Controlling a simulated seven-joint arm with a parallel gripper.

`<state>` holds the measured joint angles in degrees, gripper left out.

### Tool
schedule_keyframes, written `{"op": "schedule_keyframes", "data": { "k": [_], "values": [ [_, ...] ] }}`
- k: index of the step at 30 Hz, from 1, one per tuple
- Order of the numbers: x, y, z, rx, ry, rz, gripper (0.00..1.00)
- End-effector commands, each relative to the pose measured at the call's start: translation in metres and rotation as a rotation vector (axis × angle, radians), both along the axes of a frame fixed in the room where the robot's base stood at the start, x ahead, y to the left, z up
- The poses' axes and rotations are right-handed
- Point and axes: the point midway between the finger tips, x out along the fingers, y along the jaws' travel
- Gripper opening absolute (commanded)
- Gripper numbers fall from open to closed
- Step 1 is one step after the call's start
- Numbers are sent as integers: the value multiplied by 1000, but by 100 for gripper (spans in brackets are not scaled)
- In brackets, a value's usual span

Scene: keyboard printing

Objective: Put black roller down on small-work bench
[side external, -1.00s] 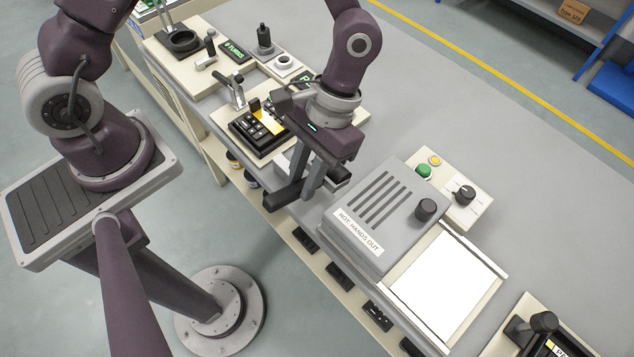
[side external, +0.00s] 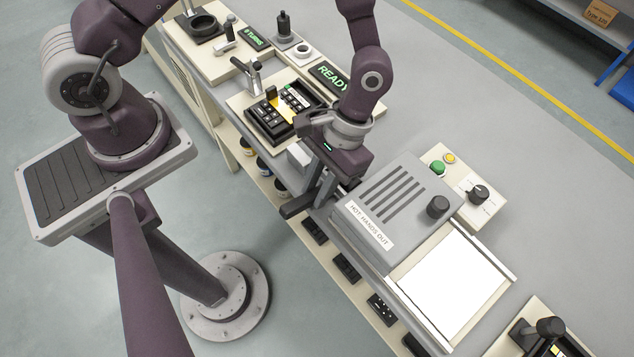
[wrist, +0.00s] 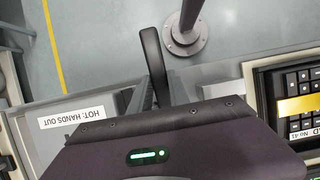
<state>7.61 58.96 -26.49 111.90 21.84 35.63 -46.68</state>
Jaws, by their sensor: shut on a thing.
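My gripper (side external: 318,196) is low beside the grey hooded machine, at the near edge of the bench (side external: 345,255). It is shut on the black roller (side external: 297,207), whose dark end sticks out to the left of the fingers. In the wrist view the black roller (wrist: 152,58) is a long dark bar reaching out past the fingers. In the side view I cannot tell whether the roller touches the bench. Which part is the small-work bench is not labelled.
The grey hooded machine (side external: 395,205), labelled "HOT: HANDS OUT", stands right of my gripper. A keyboard unit (side external: 275,112) and a "READY" display (side external: 335,78) stand behind it. A white panel (side external: 448,275) lies at right. Jars and black blocks sit on the lower shelf.

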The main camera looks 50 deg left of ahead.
Motion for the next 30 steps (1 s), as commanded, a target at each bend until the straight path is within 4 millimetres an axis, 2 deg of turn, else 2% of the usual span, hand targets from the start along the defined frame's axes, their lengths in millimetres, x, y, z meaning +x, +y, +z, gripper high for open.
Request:
{"op": "schedule_keyframes", "data": {
  "k": [1, 2, 4, 5, 13, 16, 19, 24, 30],
  "values": [
    [0, 0, 0, 0, 1, -1, 0],
    [0, 0, 0, 0, 1, -1, 25],
    [0, 0, 0, 1, 1, 0, 39],
    [0, 0, 0, 1, 1, 0, 43],
    [0, 0, 0, 0, 1, 0, 43],
    [1, 1, 9, 0, -1, 1, 43],
    [10, 0, 31, 1, -6, 2, 43],
    [29, 0, 77, 0, -7, 2, 43],
    [44, 0, 114, 1, -2, 2, 43]
  ]
}}
